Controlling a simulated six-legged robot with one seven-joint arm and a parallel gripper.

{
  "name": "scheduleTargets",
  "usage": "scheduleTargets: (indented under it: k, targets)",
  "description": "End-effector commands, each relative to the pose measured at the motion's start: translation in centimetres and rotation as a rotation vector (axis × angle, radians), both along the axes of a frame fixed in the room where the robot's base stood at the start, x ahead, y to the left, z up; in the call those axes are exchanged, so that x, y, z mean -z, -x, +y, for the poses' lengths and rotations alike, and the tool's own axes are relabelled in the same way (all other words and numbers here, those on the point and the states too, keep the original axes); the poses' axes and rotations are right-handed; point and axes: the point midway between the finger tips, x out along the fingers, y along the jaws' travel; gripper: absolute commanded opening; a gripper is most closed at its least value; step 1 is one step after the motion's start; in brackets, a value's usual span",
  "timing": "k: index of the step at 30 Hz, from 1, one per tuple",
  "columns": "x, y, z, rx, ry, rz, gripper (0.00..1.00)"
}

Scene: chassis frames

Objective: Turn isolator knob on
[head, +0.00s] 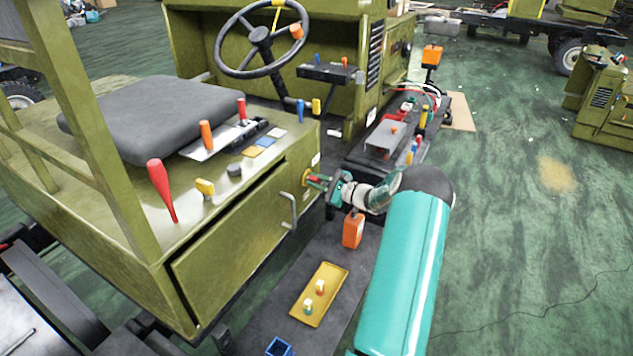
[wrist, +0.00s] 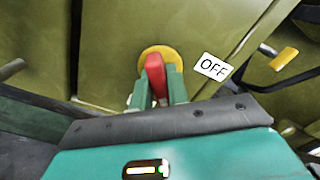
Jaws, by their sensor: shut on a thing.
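The isolator knob is a red handle (wrist: 156,76) on a round yellow base (wrist: 172,55), set in the olive chassis panel. In the wrist view my gripper (wrist: 157,90) has its two green fingers on either side of the red handle and is shut on it. A white label reading OFF (wrist: 212,67) is fixed to the panel just right of the knob. In the head view my gripper (head: 313,180) reaches the right end of the chassis side panel, and the yellow base (head: 305,177) shows there in part; the red handle is mostly hidden by the fingers.
A grey bar handle (head: 291,211) stands out from the side panel left of my gripper. Below are an orange box (head: 353,230) and a yellow tray (head: 335,278) holding small pegs. A red lever (head: 161,187) rises by the seat. Open green floor lies to the right.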

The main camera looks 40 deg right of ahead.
Motion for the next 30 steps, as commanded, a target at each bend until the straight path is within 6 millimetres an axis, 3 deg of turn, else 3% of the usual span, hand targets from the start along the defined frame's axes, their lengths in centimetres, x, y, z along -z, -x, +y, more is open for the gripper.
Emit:
scheduleTargets:
  k: [18, 30]
  targets:
    - [0.01, 0.04, -0.03, 0.000, -0.513, 0.149, 0.00]
    - [0.03, 0.06, -0.04, 0.000, -0.649, 0.188, 0.00]
